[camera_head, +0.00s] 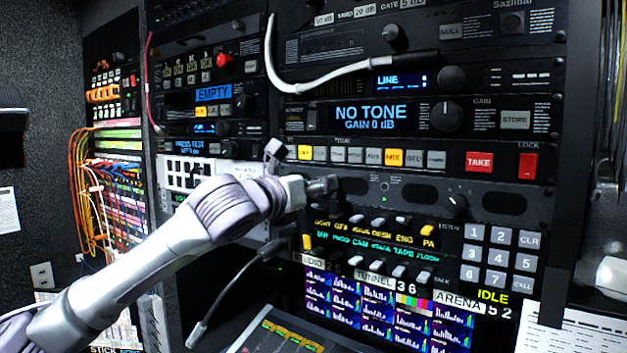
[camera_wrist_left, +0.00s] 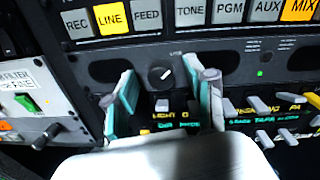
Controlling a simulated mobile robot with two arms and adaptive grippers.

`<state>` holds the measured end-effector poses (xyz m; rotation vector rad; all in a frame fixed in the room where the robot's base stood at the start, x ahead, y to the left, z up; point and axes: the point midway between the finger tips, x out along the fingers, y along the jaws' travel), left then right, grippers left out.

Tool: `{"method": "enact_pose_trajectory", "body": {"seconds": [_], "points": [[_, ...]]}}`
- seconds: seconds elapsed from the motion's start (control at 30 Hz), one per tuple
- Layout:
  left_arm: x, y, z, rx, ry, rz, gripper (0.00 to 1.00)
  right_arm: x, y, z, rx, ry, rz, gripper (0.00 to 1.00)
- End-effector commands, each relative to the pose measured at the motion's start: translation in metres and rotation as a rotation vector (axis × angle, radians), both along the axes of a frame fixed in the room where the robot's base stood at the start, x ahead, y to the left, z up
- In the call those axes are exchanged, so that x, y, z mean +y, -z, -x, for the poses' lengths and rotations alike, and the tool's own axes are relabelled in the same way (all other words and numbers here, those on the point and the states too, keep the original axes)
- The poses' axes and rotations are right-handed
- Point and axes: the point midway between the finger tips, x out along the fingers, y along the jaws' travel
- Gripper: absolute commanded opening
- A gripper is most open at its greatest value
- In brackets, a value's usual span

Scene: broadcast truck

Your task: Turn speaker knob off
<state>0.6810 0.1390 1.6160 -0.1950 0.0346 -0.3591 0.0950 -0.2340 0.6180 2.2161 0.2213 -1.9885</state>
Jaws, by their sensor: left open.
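A dark round knob (camera_wrist_left: 161,76) with a white pointer mark sits on the dark panel between two oval grilles. Its pointer slants to the upper right. My left gripper (camera_wrist_left: 160,92) is open, with its two teal-padded fingers on either side of the knob in the left wrist view. I cannot tell whether they touch the panel. In the head view, my left gripper (camera_head: 324,186) is at the left part of the grille panel and hides this knob. Another knob (camera_head: 457,204) sits farther right on the same panel. My right gripper is not in view.
A row of buttons (camera_head: 372,156) runs just above the panel. Small levers (camera_head: 380,222) stick out below it. A white cable (camera_head: 325,84) loops above, and a grey cable (camera_head: 235,280) hangs below my left arm.

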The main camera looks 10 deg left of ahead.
Motion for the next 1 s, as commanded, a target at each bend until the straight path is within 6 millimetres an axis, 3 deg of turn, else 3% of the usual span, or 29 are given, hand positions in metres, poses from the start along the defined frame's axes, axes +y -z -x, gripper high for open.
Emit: {"method": "enact_pose_trajectory", "body": {"seconds": [0.2, 0.53, 1.0], "points": [[0.000, 0.001, 0.000, 0.001, 0.001, 0.000, 0.55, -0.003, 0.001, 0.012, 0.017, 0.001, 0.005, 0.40], [0.000, 0.000, 0.000, 0.001, 0.000, 0.000, 0.00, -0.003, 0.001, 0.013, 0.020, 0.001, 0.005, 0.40], [0.000, 0.000, 0.000, 0.039, 0.001, 0.093, 0.00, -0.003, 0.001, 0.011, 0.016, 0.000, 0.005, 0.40]]}}
